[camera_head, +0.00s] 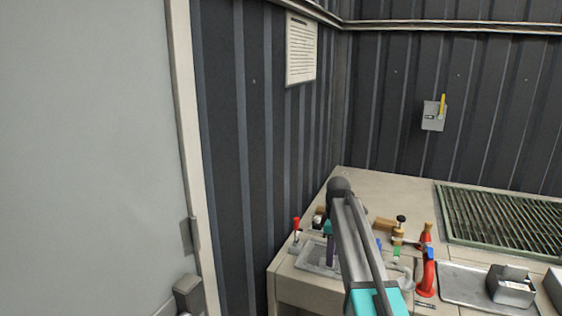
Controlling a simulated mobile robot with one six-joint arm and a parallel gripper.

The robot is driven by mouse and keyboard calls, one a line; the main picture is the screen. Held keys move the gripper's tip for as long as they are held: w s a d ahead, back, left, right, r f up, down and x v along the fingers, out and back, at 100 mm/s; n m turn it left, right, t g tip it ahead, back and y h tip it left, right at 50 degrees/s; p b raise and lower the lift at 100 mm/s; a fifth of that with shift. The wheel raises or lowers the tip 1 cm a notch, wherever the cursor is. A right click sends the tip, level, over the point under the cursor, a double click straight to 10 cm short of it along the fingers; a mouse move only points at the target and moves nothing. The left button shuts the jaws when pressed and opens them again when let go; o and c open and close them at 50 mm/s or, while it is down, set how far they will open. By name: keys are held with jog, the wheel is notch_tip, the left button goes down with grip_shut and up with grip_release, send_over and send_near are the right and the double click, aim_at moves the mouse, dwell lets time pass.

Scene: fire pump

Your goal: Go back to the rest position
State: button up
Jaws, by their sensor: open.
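My arm rises from the bottom of the head view and reaches over the bench (385,185), ending in a dark rounded joint. Below that joint, left of the arm, a small teal and dark part seems to be my gripper (330,250). It points down over a grey metal tray (308,262). The jaws are open, and I see nothing held between them. The arm hides part of the tray and the bench behind it. No rest position is marked in this view.
A red-handled part (296,229) stands left of the tray. Red (428,278) and brass (398,236) fittings crowd the arm's right side. Farther right are a green grate (505,222) and a tray with a grey box (511,285). A corrugated wall (262,130) and pale door (90,150) are left.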

jog(key=s+f+g+b, duration=0.1)
jog(key=s+f+g, duration=0.1)
jog(key=s+f, duration=0.7)
jog(key=s+f+m+g, duration=0.1)
jog(key=s+f, duration=0.3)
jog(key=f, duration=0.9)
jog(key=s+f+g+b, duration=0.1)
jog(key=s+f+g, duration=0.1)
jog(key=s+f, duration=0.7)
jog(key=s+f+m, duration=0.6)
jog(key=s+f, duration=0.3)
jog(key=s, duration=0.6)
jog(key=s+f+m+b, duration=0.1)
jog(key=s+f+m, duration=0.5)
jog(key=s+f, duration=0.4)
jog(key=shift+s+m+g, duration=0.3)
jog(key=shift+s+g, duration=0.1)
jog(key=shift+s, duration=2.15)
